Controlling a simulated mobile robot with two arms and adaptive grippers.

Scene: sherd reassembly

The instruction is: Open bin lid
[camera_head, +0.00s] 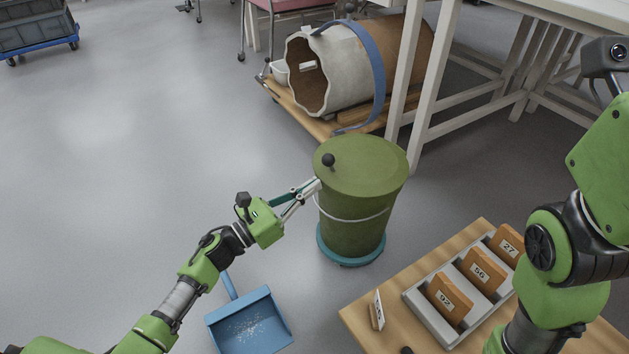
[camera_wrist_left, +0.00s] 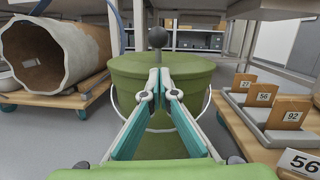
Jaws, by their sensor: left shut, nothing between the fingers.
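A green bin (camera_head: 352,222) stands upright on a teal wheeled base (camera_head: 350,252), with a thin wire handle around its side. Its green lid (camera_head: 365,165) lies flat on top and covers the opening. A dark round knob (camera_head: 328,160) stands on the lid's left part. My left gripper (camera_head: 318,184) is at the bin's left side, just below the lid rim, shut and empty. In the left wrist view the shut fingertips (camera_wrist_left: 160,82) are in front of the lid rim, with the knob (camera_wrist_left: 157,37) beyond and above them. I cannot tell whether they touch. My right gripper is out of view.
A low wooden table (camera_head: 370,314) with a grey rack (camera_head: 438,318) of numbered sherds stands at lower right. A blue dustpan (camera_head: 250,325) lies on the floor. A large broken vessel (camera_head: 345,70) rests on a dolly behind the bin.

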